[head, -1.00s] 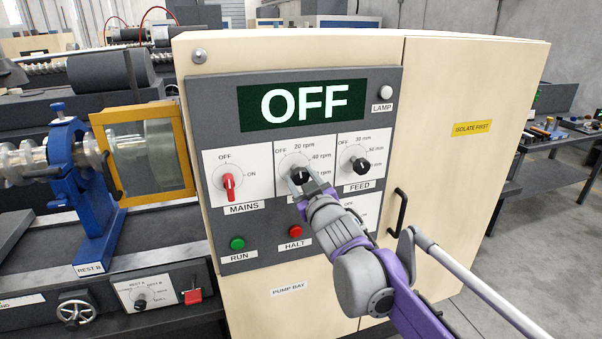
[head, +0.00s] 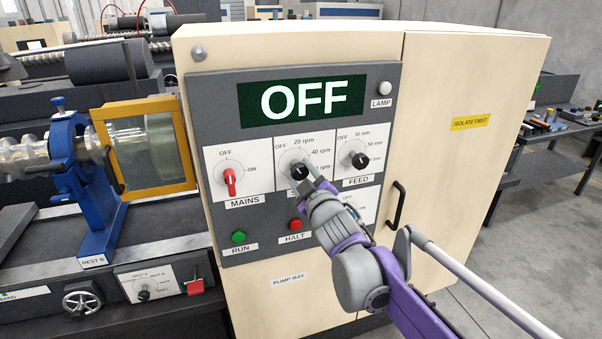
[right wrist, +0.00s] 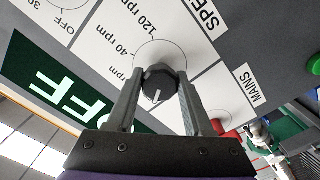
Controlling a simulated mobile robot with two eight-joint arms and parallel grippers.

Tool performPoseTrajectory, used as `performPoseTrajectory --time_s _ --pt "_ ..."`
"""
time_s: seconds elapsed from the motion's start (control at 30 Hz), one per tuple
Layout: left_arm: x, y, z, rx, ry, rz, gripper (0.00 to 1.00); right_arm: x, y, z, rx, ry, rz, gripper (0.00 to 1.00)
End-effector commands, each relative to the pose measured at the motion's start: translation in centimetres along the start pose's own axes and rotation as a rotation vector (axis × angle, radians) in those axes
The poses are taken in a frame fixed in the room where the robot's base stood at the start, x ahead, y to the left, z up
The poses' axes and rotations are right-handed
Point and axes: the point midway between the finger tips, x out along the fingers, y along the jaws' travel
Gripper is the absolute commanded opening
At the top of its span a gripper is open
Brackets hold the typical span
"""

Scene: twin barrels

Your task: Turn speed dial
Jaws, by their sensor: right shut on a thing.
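The speed dial (head: 299,171) is a round black knob with a white mark, in the middle white plate of the grey panel. In the right wrist view the dial (right wrist: 159,86) has its white mark pointing toward the OFF side of the scale; the OFF label is hidden there. My right gripper (head: 307,173) reaches the dial from the lower right. In the right wrist view the two fingers of my right gripper (right wrist: 160,82) are shut on either side of the dial. The display (head: 301,101) reads OFF. My left gripper is not in view.
The red MAINS switch (head: 230,181) is left of the dial and the FEED knob (head: 360,160) right of it. The green RUN button (head: 238,237) and red HALT button (head: 295,224) are below. A black door handle (head: 396,204) stands out near my right arm.

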Motion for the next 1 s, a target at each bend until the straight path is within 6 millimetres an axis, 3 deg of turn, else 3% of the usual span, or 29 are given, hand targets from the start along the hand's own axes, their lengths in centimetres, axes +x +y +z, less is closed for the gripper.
performPoseTrajectory --time_s 0.17,0.2,0.33,0.73,1.0 --pt "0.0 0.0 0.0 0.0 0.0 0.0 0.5 0.0 0.0 0.0 -0.003 -0.001 0.0 0.0" --pt "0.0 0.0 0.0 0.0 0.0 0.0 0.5 0.0 0.0 0.0 -0.003 -0.001 0.0 0.57" --pt "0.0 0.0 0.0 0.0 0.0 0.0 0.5 0.0 0.0 0.0 -0.002 0.0 0.0 0.8" --pt "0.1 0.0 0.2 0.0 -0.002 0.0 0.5 -0.7 0.0 0.0 0.0 0.0 0.0 0.81" --pt "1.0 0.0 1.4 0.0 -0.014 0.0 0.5 -5.3 -0.2 0.2 -0.001 -0.002 -0.001 0.81"
